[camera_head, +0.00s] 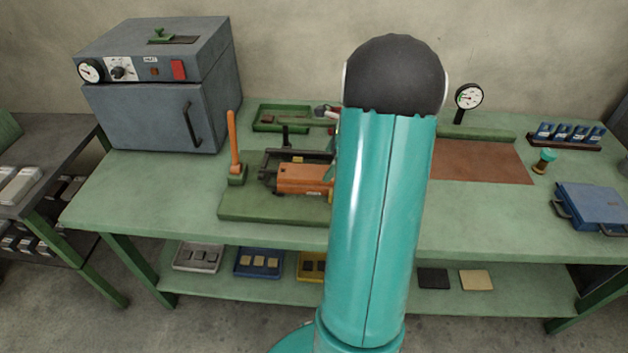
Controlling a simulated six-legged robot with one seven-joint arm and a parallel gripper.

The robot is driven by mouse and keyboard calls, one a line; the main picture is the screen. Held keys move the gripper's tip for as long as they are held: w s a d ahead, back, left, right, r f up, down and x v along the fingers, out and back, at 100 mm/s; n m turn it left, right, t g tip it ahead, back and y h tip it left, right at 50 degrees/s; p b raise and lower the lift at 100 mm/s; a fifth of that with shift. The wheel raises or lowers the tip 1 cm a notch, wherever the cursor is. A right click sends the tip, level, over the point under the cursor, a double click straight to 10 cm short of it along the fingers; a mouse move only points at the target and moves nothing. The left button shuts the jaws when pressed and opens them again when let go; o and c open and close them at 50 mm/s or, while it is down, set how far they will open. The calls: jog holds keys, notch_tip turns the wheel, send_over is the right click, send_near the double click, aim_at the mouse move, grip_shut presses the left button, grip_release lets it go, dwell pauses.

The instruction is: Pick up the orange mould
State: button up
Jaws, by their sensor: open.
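An orange block (300,178), which looks like the orange mould, lies in a dark metal frame on a green base plate (262,207). The plate is on the green workbench, left of the picture's middle. The block's right end is hidden behind my teal arm. An upright orange lever (234,145) stands at the left of the base, beside the block. My arm rises through the middle of the view to a black joint. My gripper cannot be made out; my arm hides the area behind it.
A grey oven (155,115) stands on the workbench (150,190) at left. A green tray (268,118) lies behind the base. At right are a dial gauge (468,97), a brown mat (485,162) and a blue case (592,207). The bench's left front is clear.

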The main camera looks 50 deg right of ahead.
aim_at(318, 172)
jog(key=x, duration=0.8)
jog(key=shift+w+r, duration=0.15)
jog(key=shift+w, duration=0.2)
jog(key=shift+c, duration=0.4)
jog(key=c, duration=1.8)
jog(key=shift+w+r, duration=0.1)
jog(key=shift+r, duration=0.1)
jog(key=shift+c, duration=0.2)
